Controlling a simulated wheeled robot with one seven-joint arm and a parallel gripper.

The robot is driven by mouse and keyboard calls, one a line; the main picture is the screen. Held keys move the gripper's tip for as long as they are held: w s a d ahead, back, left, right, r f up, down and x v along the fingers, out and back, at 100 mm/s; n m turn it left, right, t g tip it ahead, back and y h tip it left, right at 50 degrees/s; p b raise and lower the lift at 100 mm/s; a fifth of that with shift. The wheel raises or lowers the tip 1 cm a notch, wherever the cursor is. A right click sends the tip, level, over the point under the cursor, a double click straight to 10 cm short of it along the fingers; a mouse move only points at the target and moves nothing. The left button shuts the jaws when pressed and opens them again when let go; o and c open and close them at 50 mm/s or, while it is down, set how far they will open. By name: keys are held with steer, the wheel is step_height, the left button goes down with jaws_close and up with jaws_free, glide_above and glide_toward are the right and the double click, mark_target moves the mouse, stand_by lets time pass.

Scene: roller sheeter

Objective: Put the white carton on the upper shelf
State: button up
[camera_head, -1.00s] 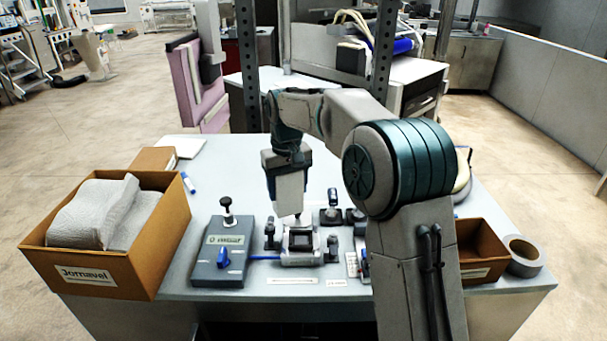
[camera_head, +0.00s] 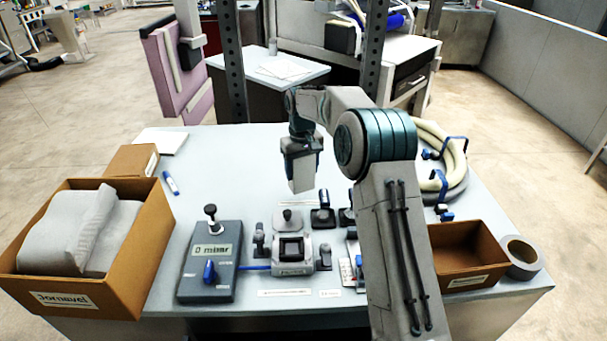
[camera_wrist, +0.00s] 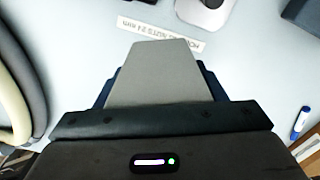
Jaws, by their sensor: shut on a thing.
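The white carton (camera_head: 302,174) hangs below my gripper (camera_head: 302,150) in the head view, above the middle of the table. My gripper points down and is shut on the carton, with dark blue fingers at its sides. In the wrist view the carton (camera_wrist: 153,75) shows as a pale grey face between the fingers of my gripper (camera_wrist: 155,90). The carton is clear of the table devices in the picture; its exact height is hard to tell. No shelf board is visible; two dark perforated uprights (camera_head: 235,75) rise behind the table.
The grey table (camera_head: 225,165) has a clear back middle. An open cardboard box (camera_head: 130,285) with grey padding stands left. A pressure box (camera_head: 210,262) and clamp fixture (camera_head: 292,262) stand in front. A coiled hose (camera_head: 452,160), brown bin (camera_head: 470,250) and tape roll (camera_head: 522,255) are right.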

mark_target(303, 179)
steer(key=shift+w+d+f, duration=0.25)
steer(key=shift+w+f, duration=0.1)
steer(key=shift+f+p, duration=0.65)
steer(key=shift+f, duration=1.25)
steer(key=shift+f, duration=0.2)
steer(key=o, duration=1.1)
